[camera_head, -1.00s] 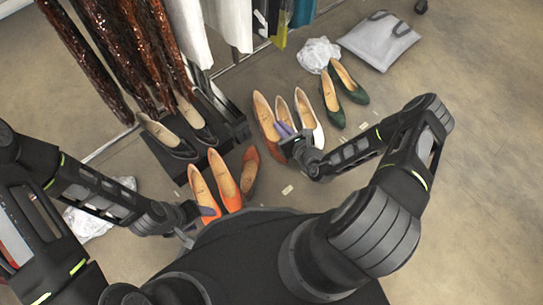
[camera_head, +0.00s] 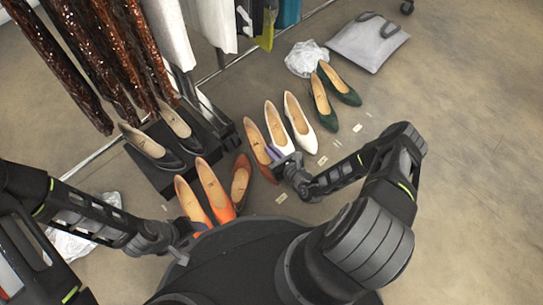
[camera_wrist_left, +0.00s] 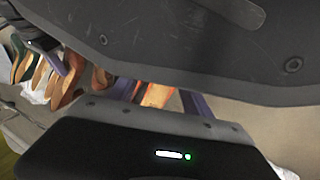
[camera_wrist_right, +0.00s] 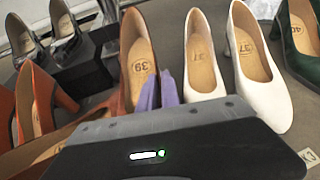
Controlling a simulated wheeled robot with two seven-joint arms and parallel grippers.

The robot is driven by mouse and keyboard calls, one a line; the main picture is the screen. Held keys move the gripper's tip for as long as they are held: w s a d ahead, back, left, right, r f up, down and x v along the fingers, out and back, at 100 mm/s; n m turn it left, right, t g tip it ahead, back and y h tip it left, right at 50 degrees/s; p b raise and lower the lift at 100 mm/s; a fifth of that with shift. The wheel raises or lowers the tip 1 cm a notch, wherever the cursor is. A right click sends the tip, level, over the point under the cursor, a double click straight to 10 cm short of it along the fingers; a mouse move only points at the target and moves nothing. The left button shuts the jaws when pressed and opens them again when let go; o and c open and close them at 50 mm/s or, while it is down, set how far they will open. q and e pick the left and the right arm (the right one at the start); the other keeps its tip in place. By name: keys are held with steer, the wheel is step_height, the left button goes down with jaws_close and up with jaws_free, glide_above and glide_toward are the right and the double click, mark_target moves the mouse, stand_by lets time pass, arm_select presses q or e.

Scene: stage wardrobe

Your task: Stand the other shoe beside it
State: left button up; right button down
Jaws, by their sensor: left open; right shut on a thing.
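My right gripper (camera_head: 277,154) is shut on the right side wall of a brown heeled shoe (camera_head: 257,143), marked 39 in the right wrist view (camera_wrist_right: 139,62). I cannot tell whether the shoe is off the floor. Another brown shoe (camera_head: 241,178) sits nearer me, right of two orange shoes (camera_head: 191,203) (camera_head: 212,188); it looks tilted. My left gripper (camera_head: 192,230) is open at the orange shoes' toes, partly hidden by my body. In the left wrist view its purple fingers (camera_wrist_left: 160,98) stand apart with orange between them.
White shoes (camera_head: 277,132) (camera_head: 299,122) stand close right of the held shoe, one almost touching my fingers. Green shoes (camera_head: 322,103) stand beyond. Black shoes (camera_head: 146,145) stand on a dark box under the clothes rack. A grey bag (camera_head: 369,42) lies behind.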

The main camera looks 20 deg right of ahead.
steer(key=shift+f+b, duration=0.8)
steer(key=shift+f, duration=1.05)
steer(key=shift+f, duration=0.1)
steer(key=shift+f, duration=0.15)
steer(key=c, duration=1.6)
jaws_free()
steer(key=shift+o, duration=0.2)
steer(key=shift+s+r, duration=0.25)
steer(key=shift+r, duration=0.15)
steer(key=p+v, duration=0.5)
steer(key=v, duration=0.6)
steer(key=shift+s+d+p, duration=0.1)
steer(key=shift+s+p, duration=0.2)
steer(key=shift+p, duration=0.05)
